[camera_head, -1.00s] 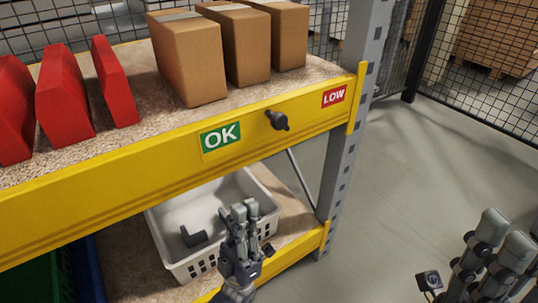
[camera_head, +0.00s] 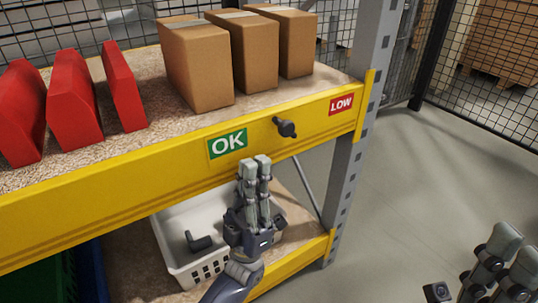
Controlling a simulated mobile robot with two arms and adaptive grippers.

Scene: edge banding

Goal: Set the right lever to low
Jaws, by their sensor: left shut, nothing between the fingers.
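The lever (camera_head: 285,127) is a small dark knob on the yellow shelf beam. It sits between the green OK label (camera_head: 228,144) on its left and the red LOW label (camera_head: 341,104) on its right. My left gripper (camera_head: 255,164) is shut and empty, with its fingertips pointing up just below the OK label and to the lower left of the lever, apart from it in the picture. My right gripper (camera_head: 512,262) shows at the lower right corner, away from the shelf and partly cut off. Its finger opening is unclear.
Cardboard boxes (camera_head: 198,67) and red blocks (camera_head: 75,108) stand on the upper shelf. A white basket (camera_head: 182,262) with a dark piece inside is on the lower shelf, behind my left gripper. A grey post (camera_head: 362,120) stands right of LOW. Open floor lies right of it.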

